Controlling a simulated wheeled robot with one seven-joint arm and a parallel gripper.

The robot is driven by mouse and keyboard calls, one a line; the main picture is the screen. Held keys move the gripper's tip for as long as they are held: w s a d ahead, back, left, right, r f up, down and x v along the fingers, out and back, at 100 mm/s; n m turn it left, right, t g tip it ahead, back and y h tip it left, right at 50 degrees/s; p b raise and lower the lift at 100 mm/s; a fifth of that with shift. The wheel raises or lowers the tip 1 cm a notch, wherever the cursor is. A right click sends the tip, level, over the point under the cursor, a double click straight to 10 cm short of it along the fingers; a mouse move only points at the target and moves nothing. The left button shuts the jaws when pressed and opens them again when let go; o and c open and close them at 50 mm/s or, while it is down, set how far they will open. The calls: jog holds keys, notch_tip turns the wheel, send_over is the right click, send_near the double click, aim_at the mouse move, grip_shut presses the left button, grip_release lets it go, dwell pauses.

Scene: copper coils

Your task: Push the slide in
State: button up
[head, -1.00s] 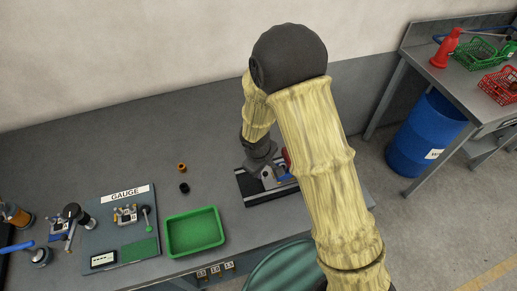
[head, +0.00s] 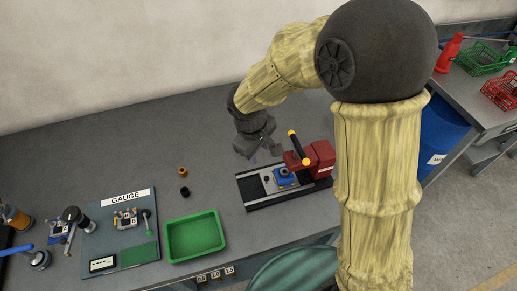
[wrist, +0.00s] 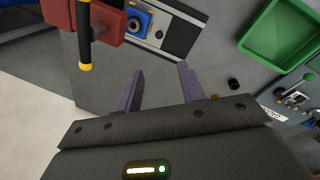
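The slide fixture stands on the bench, with a dark rail base (head: 258,197), a silver plate (head: 268,181) and a blue part (head: 284,176) on it. A red block (head: 319,157) sits at its right end. A black bar with orange-yellow ends (head: 299,148) juts from the red block. The wrist view also shows the red block (wrist: 58,15), bar (wrist: 83,35) and blue part (wrist: 137,22). My gripper (head: 258,152) is above and behind the fixture, apart from it. In the wrist view its two fingers (wrist: 160,82) are spread with nothing between them.
A green tray (head: 195,236) stands left of the fixture. A small orange ring (head: 182,170) and a black ring (head: 184,190) lie behind it. The GAUGE board (head: 120,230) is farther left. A blue barrel (head: 440,130) stands right of the bench. The back of the bench is clear.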

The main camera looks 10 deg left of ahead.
jog(key=shift+d, duration=0.4)
jog(key=c, duration=0.6)
jog(key=s+d+m, duration=0.1)
jog(key=d+m, duration=0.1)
jog(key=d, duration=0.2)
jog(key=s+d+r+m, duration=0.1)
jog(key=d+m, duration=0.1)
jog(key=d, duration=0.3)
jog(key=s+d+r+m, duration=0.1)
jog(key=d+m, duration=0.1)
jog(key=d, duration=0.2)
jog(key=shift+d+m+y, duration=0.15)
jog(key=shift+m+y, duration=0.15)
jog(key=shift+y, duration=0.1)
grip_shut()
jog(key=s+d+m, duration=0.4)
jog(key=d+m, duration=0.1)
jog(key=d, duration=0.2)
jog(key=shift+s+d+r+t, duration=0.15)
jog(key=shift+d+r+t, duration=0.15)
jog(key=shift+t, duration=0.1)
jog(key=shift+a, duration=0.1)
